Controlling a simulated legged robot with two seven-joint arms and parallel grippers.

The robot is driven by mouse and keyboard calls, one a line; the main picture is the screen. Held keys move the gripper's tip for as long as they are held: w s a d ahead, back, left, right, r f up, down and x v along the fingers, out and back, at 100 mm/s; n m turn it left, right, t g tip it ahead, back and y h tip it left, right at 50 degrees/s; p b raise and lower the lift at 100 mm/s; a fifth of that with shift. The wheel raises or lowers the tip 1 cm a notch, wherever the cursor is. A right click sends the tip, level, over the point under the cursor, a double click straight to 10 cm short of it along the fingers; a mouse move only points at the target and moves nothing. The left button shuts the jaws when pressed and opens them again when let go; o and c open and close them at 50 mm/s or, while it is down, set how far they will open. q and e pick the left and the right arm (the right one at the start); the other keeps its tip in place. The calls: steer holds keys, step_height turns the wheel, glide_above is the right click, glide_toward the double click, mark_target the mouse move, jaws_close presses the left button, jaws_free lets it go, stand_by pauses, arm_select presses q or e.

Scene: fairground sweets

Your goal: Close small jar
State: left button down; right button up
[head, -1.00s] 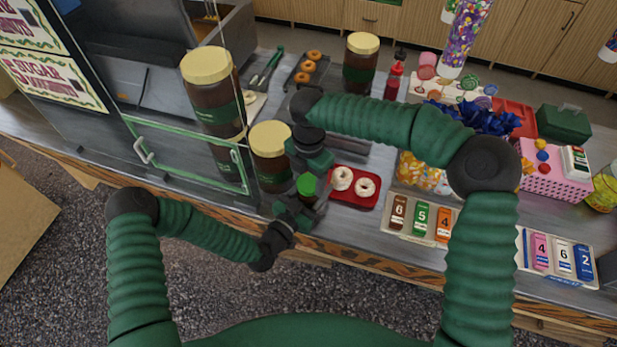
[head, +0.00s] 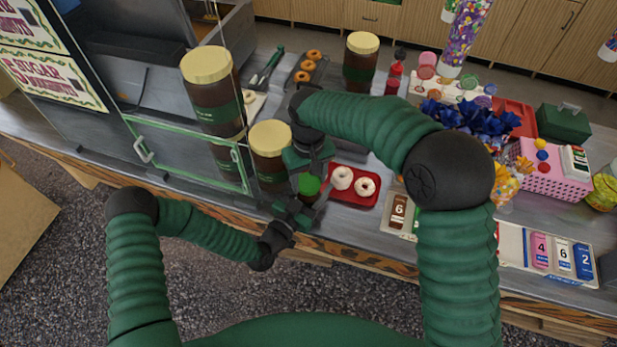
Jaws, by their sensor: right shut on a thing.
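The small jar (head: 307,197) stands upright near the counter's front edge, left of the red tray. Its body is dark and mostly hidden by the grippers. A green lid (head: 309,184) shows at its top. My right gripper (head: 308,177) points down from above and is shut at the green lid. My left gripper (head: 299,208) reaches in from the lower left at the jar's body. Its fingers overlap the jar in the picture, and I cannot see whether they close on it.
A large brown jar with a cream lid (head: 269,140) stands just behind left. A red tray (head: 367,200) with two white doughnuts is close on the right. A green-framed glass door (head: 190,175) is at the left. Price cards (head: 399,211) lie further right.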

arm_select(q)
steer(key=shift+s+d, duration=0.1)
steer(key=shift+d, duration=0.05)
arm_select(e)
steer(key=shift+w+a+m, duration=0.15)
steer(key=shift+m, duration=0.75)
steer(key=o, duration=1.5)
steer(key=shift+o, duration=0.2)
steer(key=shift+r, duration=2.25)
steer(key=shift+r, duration=0.1)
steer(key=shift+c, duration=0.3)
